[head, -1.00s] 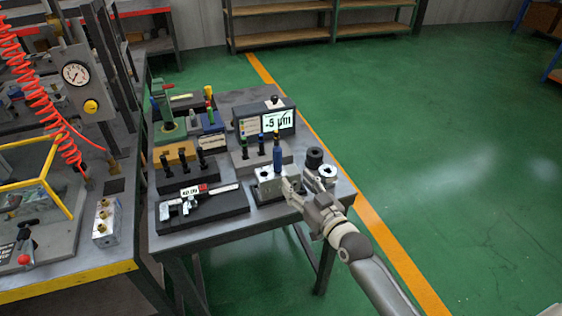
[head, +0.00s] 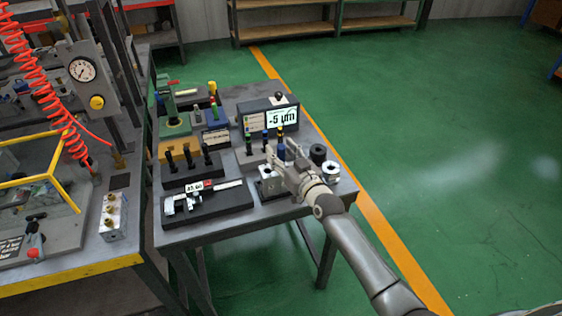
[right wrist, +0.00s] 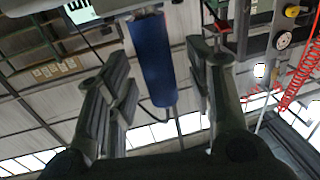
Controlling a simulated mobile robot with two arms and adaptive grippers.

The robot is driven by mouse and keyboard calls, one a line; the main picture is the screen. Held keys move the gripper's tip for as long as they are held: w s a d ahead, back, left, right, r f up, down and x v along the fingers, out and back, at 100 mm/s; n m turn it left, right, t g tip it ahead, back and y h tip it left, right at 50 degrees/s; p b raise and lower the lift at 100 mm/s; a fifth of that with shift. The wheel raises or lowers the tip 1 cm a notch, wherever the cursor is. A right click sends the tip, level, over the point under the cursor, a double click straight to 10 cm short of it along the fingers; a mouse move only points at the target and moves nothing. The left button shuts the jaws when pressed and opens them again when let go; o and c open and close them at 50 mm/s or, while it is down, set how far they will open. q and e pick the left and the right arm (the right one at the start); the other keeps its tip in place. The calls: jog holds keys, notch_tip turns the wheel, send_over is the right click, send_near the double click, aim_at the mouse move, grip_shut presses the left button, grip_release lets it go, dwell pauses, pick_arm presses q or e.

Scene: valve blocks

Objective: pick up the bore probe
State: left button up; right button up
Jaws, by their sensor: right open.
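The bore probe (head: 281,151) has a blue handle and stands upright at the metal valve block (head: 268,187). Its lower part is hidden behind my right gripper (head: 284,167), which is at the handle. In the right wrist view the blue handle of the probe (right wrist: 153,75) shows between the two spread fingers of my right gripper (right wrist: 157,58). The gripper is open, with a gap on the right side of the handle; contact on the left side cannot be told. My left gripper is not in view.
Behind the block stand a gauge display (head: 270,119) and a rack of plugs (head: 256,156). Ring gauges (head: 329,172) stand close right of the gripper. A caliper (head: 207,199) lies on a dark stand at left. Green floor (head: 450,170) is clear at right.

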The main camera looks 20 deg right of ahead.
jog(key=shift+w, duration=0.3)
jog(key=shift+c, duration=0.2)
grip_shut()
jog(key=shift+r, duration=0.1)
jog(key=shift+r, duration=0.15)
